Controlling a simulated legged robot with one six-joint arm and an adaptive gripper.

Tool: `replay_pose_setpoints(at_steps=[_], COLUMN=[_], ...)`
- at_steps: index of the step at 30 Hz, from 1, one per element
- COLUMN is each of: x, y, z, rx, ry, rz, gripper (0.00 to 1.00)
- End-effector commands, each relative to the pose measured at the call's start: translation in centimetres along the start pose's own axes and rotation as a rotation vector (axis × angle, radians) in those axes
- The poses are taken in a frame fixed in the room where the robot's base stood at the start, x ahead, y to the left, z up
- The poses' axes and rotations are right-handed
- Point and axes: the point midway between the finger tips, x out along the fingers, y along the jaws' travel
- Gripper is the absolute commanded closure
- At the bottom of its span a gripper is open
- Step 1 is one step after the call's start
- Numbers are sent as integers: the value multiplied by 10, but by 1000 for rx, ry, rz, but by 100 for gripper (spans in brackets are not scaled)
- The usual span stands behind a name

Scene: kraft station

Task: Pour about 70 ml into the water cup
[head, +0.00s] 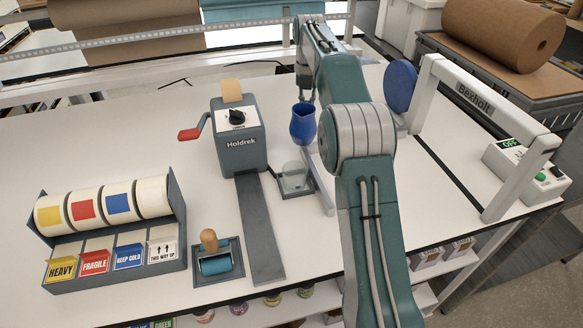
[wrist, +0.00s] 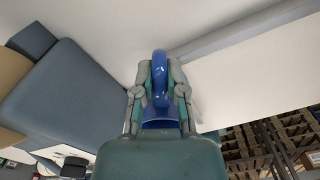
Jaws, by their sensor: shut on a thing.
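A blue jug (head: 302,126) hangs just behind and above a clear cup (head: 293,177) in the head view. It looks about upright, with its opening up. The cup stands on a small dark tray (head: 299,194); I cannot make out a water level in it. My gripper (head: 306,92) is at the jug's top, partly hidden by my arm. In the wrist view my gripper (wrist: 157,88) is shut on the jug's curved blue handle (wrist: 158,65). Most of the jug's body is hidden there. No stream of water shows.
A grey Holdrek machine (head: 240,145) with a red crank stands left of the jug, its long dark strip (head: 260,235) running forward. A label dispenser (head: 110,235) and an ink roller (head: 214,262) sit at front left. A white Bexholt frame (head: 465,100) stands right of my arm.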

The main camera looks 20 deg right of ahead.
Motion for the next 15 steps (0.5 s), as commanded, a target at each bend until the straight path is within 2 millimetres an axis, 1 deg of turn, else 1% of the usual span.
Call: replay_pose_setpoints(at_steps=[8,15], x=[-2,-8], y=[1,0], z=[-1,-8], rx=[0,0], ry=[-6,-67], rz=[0,0], gripper=[100,100])
